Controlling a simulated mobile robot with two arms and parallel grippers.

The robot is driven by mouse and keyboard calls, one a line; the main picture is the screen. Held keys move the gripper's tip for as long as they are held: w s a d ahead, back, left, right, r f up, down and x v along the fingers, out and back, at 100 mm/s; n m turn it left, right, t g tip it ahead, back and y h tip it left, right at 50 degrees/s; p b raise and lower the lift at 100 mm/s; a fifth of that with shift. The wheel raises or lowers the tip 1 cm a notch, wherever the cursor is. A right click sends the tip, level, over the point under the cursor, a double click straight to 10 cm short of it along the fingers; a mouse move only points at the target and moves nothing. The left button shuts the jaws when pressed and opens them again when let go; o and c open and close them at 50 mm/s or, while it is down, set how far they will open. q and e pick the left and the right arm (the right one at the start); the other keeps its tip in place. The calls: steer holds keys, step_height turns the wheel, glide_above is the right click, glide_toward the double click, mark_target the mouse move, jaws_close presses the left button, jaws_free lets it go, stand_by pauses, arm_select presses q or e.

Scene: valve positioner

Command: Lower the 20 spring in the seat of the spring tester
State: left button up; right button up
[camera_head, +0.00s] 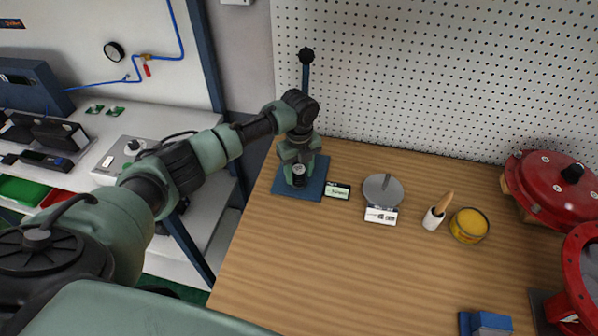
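The spring tester has a blue base plate (313,187) and an upright post (306,78) with a black ball knob. It stands at the back left of the wooden bench. My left arm reaches in from the left, and my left gripper (297,160) points down over the tester's base. A small dark and light cylindrical part shows just below the fingers. I cannot tell whether it is the 20 spring or the tester's seat. The gripper covers the seat area, and the fingers are too small to read clearly. My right gripper is not in view.
A small display (337,190) lies beside the tester. Red housings (556,188) stand far right.

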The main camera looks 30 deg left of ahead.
arm_select(q)
steer(key=shift+r, duration=0.15)
stand_by(0.4)
steer(key=shift+r, duration=0.3)
step_height(320, 180, up, 7)
steer(key=shift+s+f+b, duration=0.1)
steer(key=shift+b, duration=0.65)
steer(key=shift+s+a, duration=0.1)
